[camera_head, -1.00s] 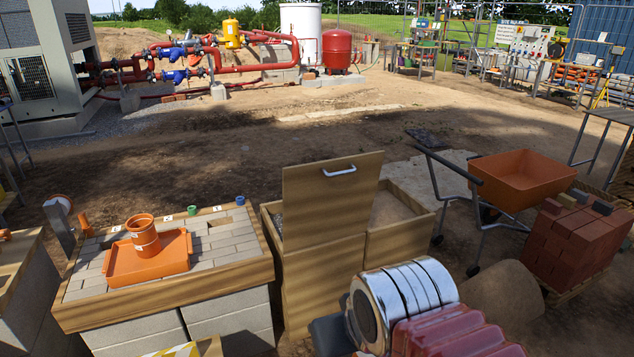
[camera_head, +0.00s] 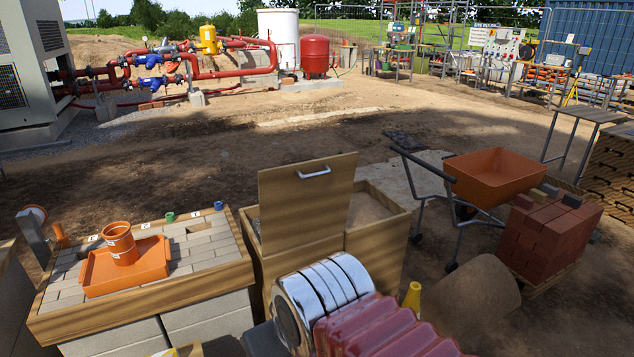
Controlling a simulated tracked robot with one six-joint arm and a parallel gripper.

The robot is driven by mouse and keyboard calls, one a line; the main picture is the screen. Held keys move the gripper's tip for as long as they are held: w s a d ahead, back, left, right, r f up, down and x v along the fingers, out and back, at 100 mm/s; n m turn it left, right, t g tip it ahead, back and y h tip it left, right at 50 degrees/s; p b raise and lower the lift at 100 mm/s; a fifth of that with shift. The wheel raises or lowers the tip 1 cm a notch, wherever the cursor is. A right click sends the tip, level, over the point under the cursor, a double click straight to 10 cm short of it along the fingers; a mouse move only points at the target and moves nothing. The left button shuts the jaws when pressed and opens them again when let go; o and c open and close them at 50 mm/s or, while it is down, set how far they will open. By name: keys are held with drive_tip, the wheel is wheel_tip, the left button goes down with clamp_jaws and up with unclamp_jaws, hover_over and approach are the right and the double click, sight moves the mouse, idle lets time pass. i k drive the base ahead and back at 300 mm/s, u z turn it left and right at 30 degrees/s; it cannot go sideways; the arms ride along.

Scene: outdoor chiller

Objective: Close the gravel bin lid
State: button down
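The wooden bin (camera_head: 330,262) stands in the middle of the view, with two compartments side by side. A wooden lid (camera_head: 305,205) with a white handle (camera_head: 314,172) stands raised, close to upright, over the left compartment. It hides most of what lies behind it; a little grey gravel (camera_head: 256,228) shows at its left edge. The right compartment is open and holds sand (camera_head: 368,210). My arm's silver and red links fill the bottom middle, in front of the bin's lower part. My gripper is not in view.
A block-topped bench (camera_head: 140,315) with an orange tray (camera_head: 125,268) and pipe piece stands left of the bin. Bare ground lies behind the bin.

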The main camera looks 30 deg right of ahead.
sight(301, 203)
drive_tip(key=z, duration=0.05)
drive_tip(key=i, duration=1)
drive_tip(key=u, duration=0.05)
